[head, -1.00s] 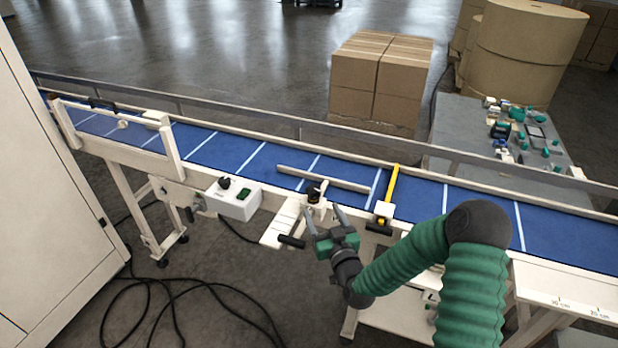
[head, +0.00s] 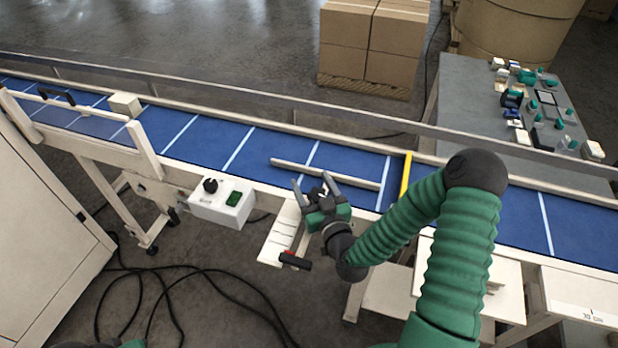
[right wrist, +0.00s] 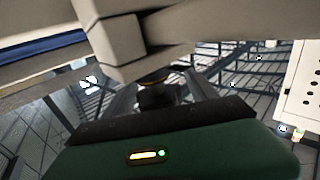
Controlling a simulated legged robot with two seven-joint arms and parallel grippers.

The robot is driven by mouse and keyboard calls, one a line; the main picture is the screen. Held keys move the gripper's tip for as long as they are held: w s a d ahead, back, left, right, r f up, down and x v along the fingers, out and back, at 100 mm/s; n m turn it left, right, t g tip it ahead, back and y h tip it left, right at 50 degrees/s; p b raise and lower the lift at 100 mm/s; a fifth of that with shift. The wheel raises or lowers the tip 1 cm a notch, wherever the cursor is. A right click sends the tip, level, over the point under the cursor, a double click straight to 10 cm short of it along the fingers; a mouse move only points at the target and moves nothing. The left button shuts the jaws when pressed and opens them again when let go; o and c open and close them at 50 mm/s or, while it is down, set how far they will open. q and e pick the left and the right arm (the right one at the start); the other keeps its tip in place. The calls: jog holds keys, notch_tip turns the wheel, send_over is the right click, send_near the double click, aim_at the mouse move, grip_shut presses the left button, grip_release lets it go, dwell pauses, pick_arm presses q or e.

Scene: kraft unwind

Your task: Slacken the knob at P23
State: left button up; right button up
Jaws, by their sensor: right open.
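My right gripper (head: 312,181) is open at the near edge of the blue conveyor, above a cream bracket (head: 279,236). A small black knob (head: 317,194) shows between its fingers, partly hidden by the gripper. In the right wrist view a dark knob with a yellowish ring (right wrist: 155,95) lies between the two grey fingers, just beyond the green gripper body. I cannot tell whether the fingers touch it. No P23 label is readable. My left gripper is not in view.
A grey guide bar (head: 325,174) lies over the belt (head: 240,150) beside the gripper. A white control box (head: 222,204) with a black dial and green switch is to the left. A black-and-red handle (head: 295,260) sticks out below. A yellow bar (head: 405,176) stands to the right.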

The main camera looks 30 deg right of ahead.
jog(key=shift+s+r, duration=0.15)
jog(key=shift+s, duration=0.1)
jog(key=shift+c, duration=0.2)
jog(key=shift+s, duration=0.1)
jog(key=shift+c, duration=1.2)
jog(key=shift+w, duration=0.3)
jog(key=c, duration=1.1)
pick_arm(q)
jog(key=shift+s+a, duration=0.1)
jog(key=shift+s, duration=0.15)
